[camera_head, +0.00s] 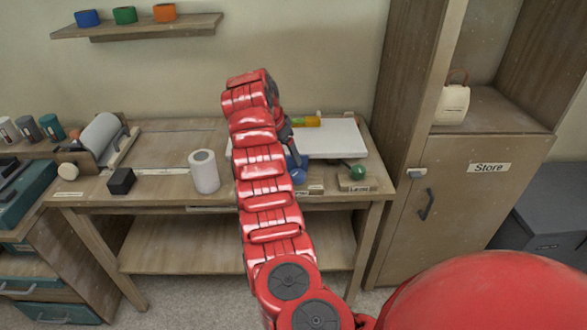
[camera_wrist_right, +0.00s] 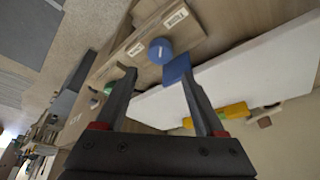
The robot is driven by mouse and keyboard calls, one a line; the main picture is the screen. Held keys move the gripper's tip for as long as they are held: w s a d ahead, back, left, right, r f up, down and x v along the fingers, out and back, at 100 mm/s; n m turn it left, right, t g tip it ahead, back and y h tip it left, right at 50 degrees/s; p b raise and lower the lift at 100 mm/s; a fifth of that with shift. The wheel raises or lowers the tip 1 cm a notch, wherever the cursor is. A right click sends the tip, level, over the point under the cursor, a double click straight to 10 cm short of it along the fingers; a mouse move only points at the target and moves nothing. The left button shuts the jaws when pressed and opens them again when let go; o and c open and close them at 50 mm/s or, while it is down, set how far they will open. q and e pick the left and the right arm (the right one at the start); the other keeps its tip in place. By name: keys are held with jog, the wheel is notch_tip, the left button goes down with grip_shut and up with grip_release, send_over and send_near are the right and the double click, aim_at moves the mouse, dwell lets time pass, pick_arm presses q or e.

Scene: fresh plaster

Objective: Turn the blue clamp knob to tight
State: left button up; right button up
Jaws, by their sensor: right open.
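The blue clamp knob (camera_wrist_right: 160,50) is round with a pale line across its face and sits on a wooden base at the bench's front. In the head view the knob (camera_head: 298,176) is partly hidden by my right arm. A blue block (camera_wrist_right: 178,69) stands right beside it. My right gripper (camera_wrist_right: 157,78) is open, with nothing seen held. In the wrist view the knob shows beyond the gap between the fingertips, apparently apart from them; one fingertip overlaps the blue block. In the head view the right gripper (camera_head: 288,132) is mostly hidden behind its own arm. My left gripper is out of view.
A green knob (camera_head: 358,172) is to the right on the bench. A white board (camera_head: 335,140) lies behind, with a yellow-and-orange piece (camera_head: 306,121) on it. A white roll (camera_head: 204,171) stands left of my arm. A cabinet (camera_head: 460,200) borders the bench on the right.

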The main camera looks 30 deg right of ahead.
jog(key=v, duration=0.7)
jog(key=shift+r, duration=0.25)
